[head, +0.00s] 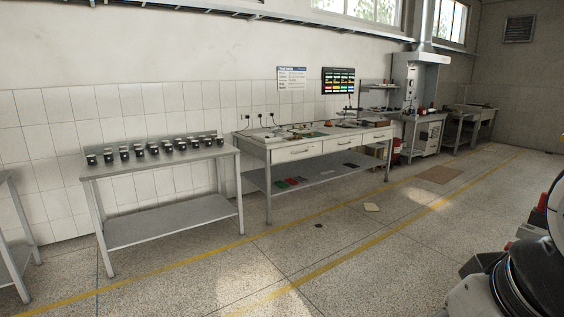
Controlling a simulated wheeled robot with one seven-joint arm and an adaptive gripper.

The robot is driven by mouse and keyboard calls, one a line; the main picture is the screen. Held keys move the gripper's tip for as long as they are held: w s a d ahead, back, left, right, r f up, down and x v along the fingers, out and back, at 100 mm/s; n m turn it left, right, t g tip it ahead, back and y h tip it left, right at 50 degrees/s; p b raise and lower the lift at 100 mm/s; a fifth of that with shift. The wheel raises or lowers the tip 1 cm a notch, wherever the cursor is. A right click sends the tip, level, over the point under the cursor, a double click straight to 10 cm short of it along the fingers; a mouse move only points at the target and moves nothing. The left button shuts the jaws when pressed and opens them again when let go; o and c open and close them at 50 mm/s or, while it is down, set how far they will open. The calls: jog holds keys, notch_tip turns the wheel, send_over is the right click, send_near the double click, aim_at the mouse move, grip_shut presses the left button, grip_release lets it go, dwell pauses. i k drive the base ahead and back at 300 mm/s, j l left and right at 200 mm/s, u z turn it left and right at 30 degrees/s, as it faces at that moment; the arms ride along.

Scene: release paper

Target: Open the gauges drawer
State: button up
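A long workbench (266,151) stands against the tiled wall right of centre. Its front has a row of pale drawers under the top. The left drawer (296,152) and the drawer to its right (341,142) look shut, with small dark handles. A further front (376,135) shows at the right end and also looks closed. No label is readable, so I cannot tell which one is the gauges drawer. My gripper is not in view. A black and white part with red bits at the lower right seems to be my own arm, well apart from the bench.
A metal table (160,168) with several small dark devices stands left of the workbench. Red and green trays (287,183) lie on the bench's lower shelf.

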aim_at(278, 155)
jog(key=i, duration=2.95)
jog(key=i+j+z, duration=0.1)
jog(key=i, duration=1.4)
jog(key=i+j, duration=0.15)
jog(key=i, duration=1.35)
